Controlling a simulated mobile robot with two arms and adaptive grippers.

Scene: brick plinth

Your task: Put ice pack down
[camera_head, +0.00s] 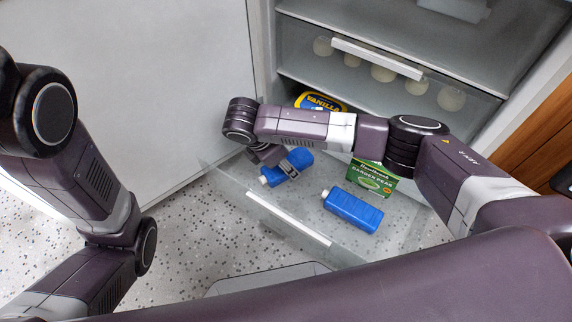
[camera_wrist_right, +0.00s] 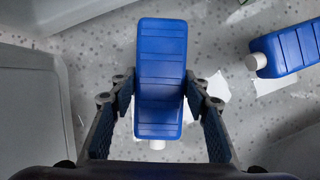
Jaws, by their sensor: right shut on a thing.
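My right gripper (camera_wrist_right: 160,95) is shut on a blue ice pack (camera_wrist_right: 160,45), with a finger on each side. In the head view this held ice pack (camera_head: 299,158) is over the left part of an open clear drawer (camera_head: 232,186), its white cap toward the lower left; my arm partly covers it. I cannot tell whether it touches the drawer floor. A second blue ice pack (camera_head: 352,209) with a white cap lies in the drawer, apart from the held one. It also shows at the right wrist view's right edge (camera_wrist_right: 292,47). My left gripper is out of view.
A green box of peas (camera_head: 373,179) and a yellow-and-blue vanilla tub (camera_head: 321,102) stand at the drawer's right and back. A closed upper drawer (camera_head: 375,57) holds several pale round things. A white door (camera_head: 130,90) stands at left; speckled floor lies in front.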

